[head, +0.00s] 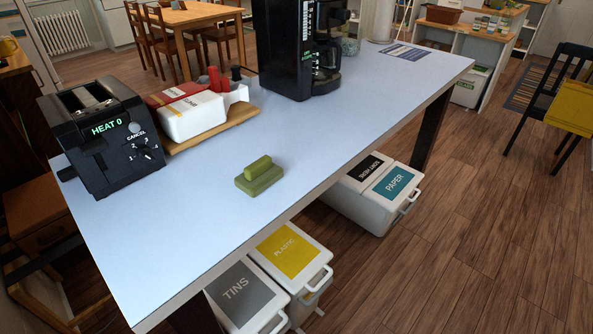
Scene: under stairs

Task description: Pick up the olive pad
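The olive pad (260,182) is a small green block with a raised grip along its top. It lies flat on the pale blue table top (340,150), near the table's front edge, with clear surface around it. Neither of my grippers shows in the head view, so what they hold or how they stand is hidden.
A black toaster (104,135) stands left of the pad. Behind it is a wooden board with white and red boxes (195,112). A black coffee machine (290,50) stands further back. Labelled bins (290,255) sit under the front edge. The table's right side is mostly clear.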

